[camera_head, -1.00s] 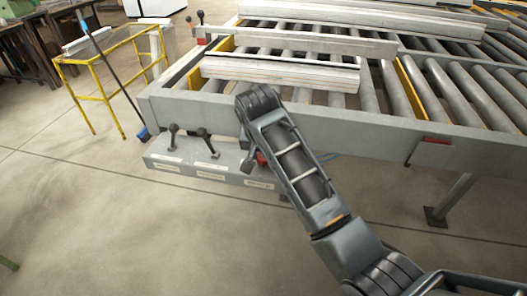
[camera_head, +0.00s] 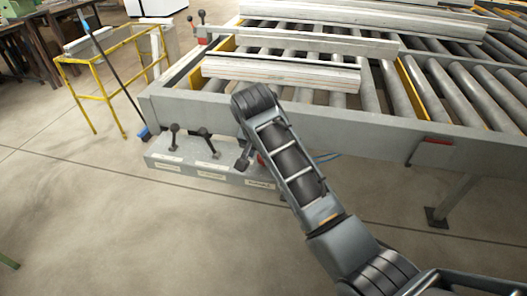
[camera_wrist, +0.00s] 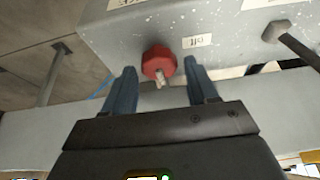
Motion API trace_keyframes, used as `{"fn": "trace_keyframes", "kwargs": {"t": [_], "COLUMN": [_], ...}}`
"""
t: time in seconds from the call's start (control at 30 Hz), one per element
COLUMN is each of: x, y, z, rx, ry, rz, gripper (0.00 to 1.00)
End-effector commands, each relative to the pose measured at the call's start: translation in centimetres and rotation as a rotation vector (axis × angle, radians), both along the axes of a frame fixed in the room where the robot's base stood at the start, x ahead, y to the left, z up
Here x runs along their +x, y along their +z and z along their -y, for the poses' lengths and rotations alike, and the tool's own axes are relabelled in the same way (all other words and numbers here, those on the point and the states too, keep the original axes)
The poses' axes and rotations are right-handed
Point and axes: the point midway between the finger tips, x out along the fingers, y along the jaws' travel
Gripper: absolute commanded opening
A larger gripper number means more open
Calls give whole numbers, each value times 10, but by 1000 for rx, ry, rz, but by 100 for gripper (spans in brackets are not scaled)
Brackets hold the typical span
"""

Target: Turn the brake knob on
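A red, faceted knob (camera_wrist: 158,62) with a short pale tip sits on the grey control box (camera_wrist: 130,25) in the wrist view. A small white label (camera_wrist: 197,40) is beside it; I cannot read it for certain. My gripper (camera_wrist: 160,74) is open, with one blue-grey finger on each side of the knob. A gap shows between the knob and each finger. In the head view, the control box (camera_head: 168,150) hangs at the front of the roller bench, and my arm hides my gripper and most of the red knob (camera_head: 261,158).
Dark-knobbed levers (camera_head: 174,130) stand on the left of the box, and a lever (camera_wrist: 292,40) shows right of the knob in the wrist view. Profiles (camera_head: 285,72) lie on the rollers. A yellow frame (camera_head: 98,90) stands left. The floor in front is clear.

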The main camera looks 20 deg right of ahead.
Motion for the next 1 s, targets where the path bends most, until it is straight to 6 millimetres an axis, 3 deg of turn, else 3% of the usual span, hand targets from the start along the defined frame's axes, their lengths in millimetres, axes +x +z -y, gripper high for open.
{"fn": "trace_keyframes", "kwargs": {"t": [0.37, 0.8, 1.0], "x": [-1, -20, -24], "y": [3, 61, 71], "z": [-1, -16, -18], "rx": [0, -1, 0], "ry": [1, 1, 0], "rz": [0, 2, 0], "gripper": [65, 65, 65]}}
